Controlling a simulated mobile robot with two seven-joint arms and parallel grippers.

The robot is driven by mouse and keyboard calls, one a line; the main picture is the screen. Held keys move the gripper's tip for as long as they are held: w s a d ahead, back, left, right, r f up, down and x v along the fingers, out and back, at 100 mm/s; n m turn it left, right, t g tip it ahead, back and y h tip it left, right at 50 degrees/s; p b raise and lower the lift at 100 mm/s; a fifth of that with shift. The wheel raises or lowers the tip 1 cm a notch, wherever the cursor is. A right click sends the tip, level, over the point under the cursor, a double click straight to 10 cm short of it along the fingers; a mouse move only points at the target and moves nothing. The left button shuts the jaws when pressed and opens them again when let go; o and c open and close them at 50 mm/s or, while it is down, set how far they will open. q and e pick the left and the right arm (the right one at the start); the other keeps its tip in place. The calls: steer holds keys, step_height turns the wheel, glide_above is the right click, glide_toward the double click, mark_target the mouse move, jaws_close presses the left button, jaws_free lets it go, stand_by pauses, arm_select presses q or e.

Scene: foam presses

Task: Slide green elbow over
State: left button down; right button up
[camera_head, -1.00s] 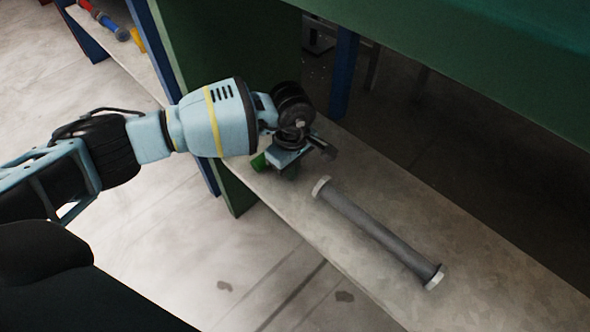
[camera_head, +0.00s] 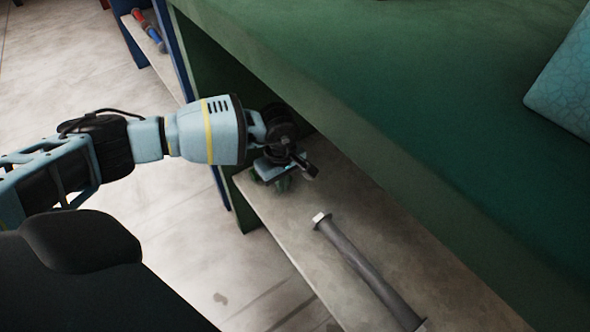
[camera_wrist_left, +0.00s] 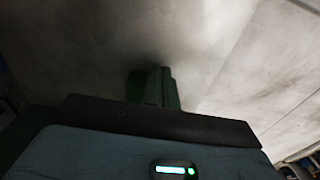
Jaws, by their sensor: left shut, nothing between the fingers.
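The green elbow (camera_head: 284,184) lies on the narrow grey shelf board (camera_head: 345,205), near its left end. It is small, dark and partly hidden under my left gripper (camera_head: 295,170). In the left wrist view the elbow (camera_wrist_left: 155,88) shows as a dark green shape just beyond the gripper's dark front edge, with its lower part hidden. My left gripper is shut and empty, low over the elbow. I cannot tell whether it touches it. My right gripper is not in view.
A grey pipe with pale ends (camera_head: 365,268) lies along the shelf to the right. A teal patterned block (camera_head: 565,80) is at upper right. Red and blue parts (camera_head: 148,28) lie on a far shelf.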

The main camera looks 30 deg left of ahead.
arm_select(q)
steer(key=shift+w+a, duration=0.15)
steer(key=shift+a, duration=0.35)
steer(key=shift+w+a, duration=0.2)
steer(key=shift+a, duration=0.25)
steer(key=shift+w+a, duration=0.15)
steer(key=shift+a, duration=0.25)
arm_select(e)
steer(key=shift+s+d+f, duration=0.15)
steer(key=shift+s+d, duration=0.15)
arm_select(q)
steer(key=shift+r, duration=0.1)
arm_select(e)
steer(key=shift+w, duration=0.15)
